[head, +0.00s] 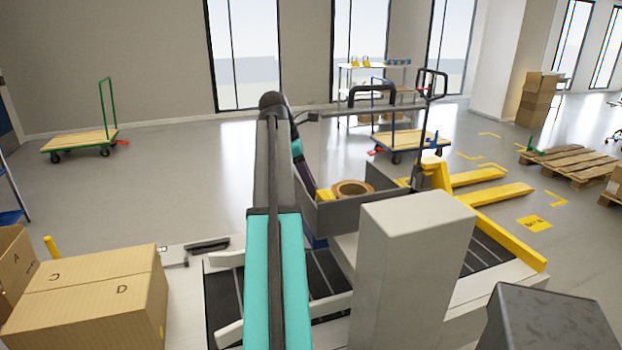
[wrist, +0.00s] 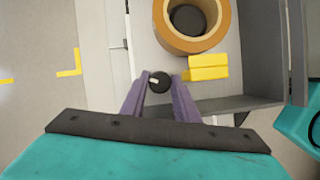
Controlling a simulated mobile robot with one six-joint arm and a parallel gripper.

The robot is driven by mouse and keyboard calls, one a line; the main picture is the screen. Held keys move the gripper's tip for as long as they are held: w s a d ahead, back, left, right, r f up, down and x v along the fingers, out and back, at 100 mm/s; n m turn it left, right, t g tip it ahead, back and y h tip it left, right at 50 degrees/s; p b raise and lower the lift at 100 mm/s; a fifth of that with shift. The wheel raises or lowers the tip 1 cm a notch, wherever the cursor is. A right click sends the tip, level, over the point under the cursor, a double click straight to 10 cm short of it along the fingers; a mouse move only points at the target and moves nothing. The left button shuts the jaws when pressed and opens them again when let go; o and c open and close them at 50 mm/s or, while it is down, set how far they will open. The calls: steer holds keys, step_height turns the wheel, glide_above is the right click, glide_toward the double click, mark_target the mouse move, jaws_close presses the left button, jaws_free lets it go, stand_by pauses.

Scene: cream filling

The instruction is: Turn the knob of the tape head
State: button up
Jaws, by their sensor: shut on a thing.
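The knob (wrist: 159,83) is a small round black piece with a pale mark, in the middle of the wrist view. It sits at the edge of the grey tape head (wrist: 250,104). My gripper (wrist: 160,90) has its two purple fingers on either side of the knob and is shut on it. A brown tape roll (wrist: 228,22) lies just beyond the knob, with a yellow block (wrist: 208,67) beside it. In the head view the tape roll (head: 352,182) shows in the tape head (head: 345,216). My arm hides the knob and fingertips there.
A cardboard box (head: 90,295) stands at the lower left. A tall grey block (head: 415,255) stands right of my arm. A yellow pallet truck (head: 500,193), wooden pallets (head: 570,165) and a green-handled trolley (head: 80,140) stand farther off. Open floor lies at the left.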

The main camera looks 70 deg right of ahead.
steer(key=o, duration=0.8)
steer(key=shift+w+r, duration=0.25)
steer(key=shift+r, duration=0.45)
steer(key=p+v, duration=1)
steer(key=v, duration=0.2)
steer(key=shift+a, duration=0.2)
steer(key=shift+r, duration=0.1)
